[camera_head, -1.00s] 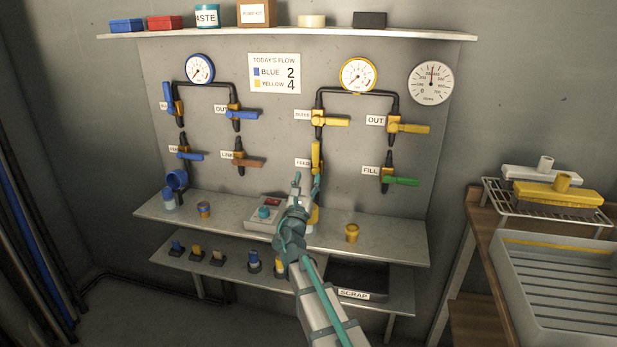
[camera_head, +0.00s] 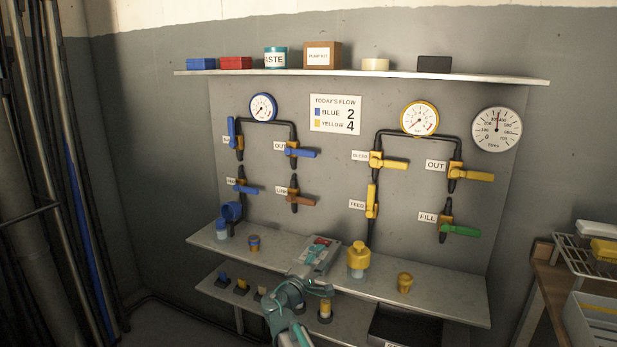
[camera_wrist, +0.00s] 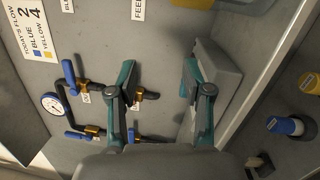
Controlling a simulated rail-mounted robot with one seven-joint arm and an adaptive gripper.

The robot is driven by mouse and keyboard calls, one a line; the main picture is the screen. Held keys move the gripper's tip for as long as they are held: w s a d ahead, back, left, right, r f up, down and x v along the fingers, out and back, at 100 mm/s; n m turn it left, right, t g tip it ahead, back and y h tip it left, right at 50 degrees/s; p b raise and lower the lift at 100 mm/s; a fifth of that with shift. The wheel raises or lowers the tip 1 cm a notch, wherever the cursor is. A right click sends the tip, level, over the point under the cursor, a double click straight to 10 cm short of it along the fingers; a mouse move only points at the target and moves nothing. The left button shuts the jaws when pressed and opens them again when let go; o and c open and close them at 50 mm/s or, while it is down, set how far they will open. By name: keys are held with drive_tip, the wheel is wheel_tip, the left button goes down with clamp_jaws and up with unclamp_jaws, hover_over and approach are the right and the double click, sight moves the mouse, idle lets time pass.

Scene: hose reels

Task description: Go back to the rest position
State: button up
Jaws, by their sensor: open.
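My gripper (camera_wrist: 157,82) is open and empty, with its two teal fingers apart in the wrist view. In the head view my gripper shows low in the middle, in front of the bench shelf (camera_head: 450,296) and the grey button box (camera_head: 304,262); its fingertips are hard to make out there. The yellow feed valve (camera_head: 371,201) has its handle upright. A yellow-topped container (camera_head: 358,260) stands on the shelf below it, apart from my gripper.
A lower shelf (camera_head: 350,325) holds several small blue and yellow pieces and a dark scrap bin (camera_head: 420,328). A side table with a rack (camera_head: 585,255) is at the right. Dark pipes (camera_head: 55,170) line the left.

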drive_tip(key=s+d+f+m+g+p, duration=0.2)
drive_tip(key=s+d+f+m+g, duration=0.15)
drive_tip(key=f, duration=0.55)
drive_tip(key=s+d+f+m+g+p, duration=0.1)
drive_tip(key=s+d+f+m+g, duration=0.25)
drive_tip(key=f, duration=0.65)
drive_tip(key=s+d+f+g+y+p, duration=0.2)
drive_tip(key=s+d+f+g+p, duration=0.35)
drive_tip(key=s+f, duration=0.95)
drive_tip(key=s+d+f+m+g+y+p, duration=0.1)
drive_tip(key=s+d+f+m+g+y, duration=0.15)
drive_tip(key=s, duration=0.75)
drive_tip(key=s+d+f+m+g+y+p, duration=0.15)
drive_tip(key=s+f+g, duration=0.25)
drive_tip(key=s, duration=0.7)
drive_tip(key=s+a+m+g+y+p, duration=0.2)
drive_tip(key=s+a+g+y, duration=0.1)
drive_tip(key=s, duration=1.3)
drive_tip(key=shift+a+f+g+y, duration=0.2)
drive_tip(key=shift+f+g+y, duration=0.1)
drive_tip(key=shift+f+g, duration=0.25)
drive_tip(key=shift+r, duration=0.15)
